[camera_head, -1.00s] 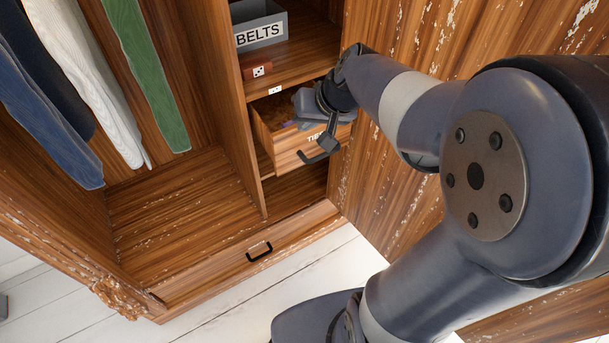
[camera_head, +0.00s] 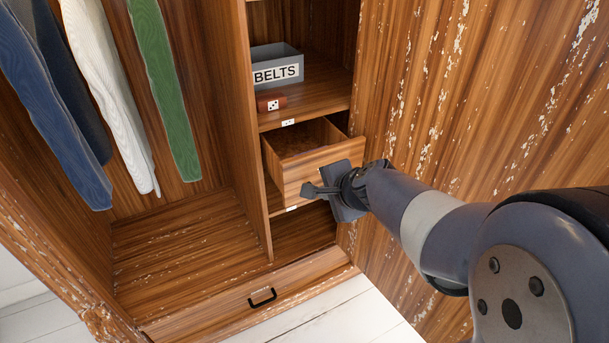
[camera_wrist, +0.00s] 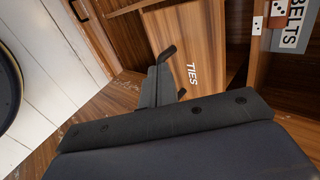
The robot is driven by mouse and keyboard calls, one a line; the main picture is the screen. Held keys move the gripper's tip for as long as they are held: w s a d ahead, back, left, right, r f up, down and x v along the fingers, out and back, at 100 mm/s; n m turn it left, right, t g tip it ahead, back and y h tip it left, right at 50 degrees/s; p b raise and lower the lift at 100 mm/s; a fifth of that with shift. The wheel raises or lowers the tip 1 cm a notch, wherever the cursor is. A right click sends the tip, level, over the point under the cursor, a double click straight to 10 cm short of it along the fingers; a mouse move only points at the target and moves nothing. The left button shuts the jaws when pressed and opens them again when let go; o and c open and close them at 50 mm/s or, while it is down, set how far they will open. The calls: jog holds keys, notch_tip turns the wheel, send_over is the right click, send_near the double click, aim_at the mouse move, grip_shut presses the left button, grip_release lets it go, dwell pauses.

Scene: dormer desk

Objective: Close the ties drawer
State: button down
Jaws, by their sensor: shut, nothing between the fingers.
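The ties drawer (camera_head: 295,180) stands pulled out of the wardrobe's right-hand column, below the belts shelf. Its inside looks bare in the part I can see. In the wrist view its front (camera_wrist: 194,45) carries the label TIES. My gripper (camera_head: 309,190) is shut and empty, in front of the drawer's face at its lower part. In the wrist view the fingers (camera_wrist: 165,75) point toward the drawer front beside the label. I cannot tell whether they touch it.
A grey BELTS box (camera_head: 276,68) and a small reddish-brown box (camera_head: 271,103) stand on the shelf above. Clothes (camera_head: 105,90) hang at the left. A closed bottom drawer with a black handle (camera_head: 262,297) lies below. A wooden panel (camera_head: 440,110) stands close at the right.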

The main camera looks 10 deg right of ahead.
aim_at(308, 181)
jog(key=w+f, duration=0.1)
jog(key=w, duration=0.1)
jog(key=w+a+f, duration=0.1)
jog(key=w, duration=0.1)
jog(key=w+a+f, duration=0.1)
jog(key=w, duration=0.2)
jog(key=shift+a+f, duration=0.15)
jog(key=shift+a, duration=0.05)
jog(key=shift+w, duration=0.15)
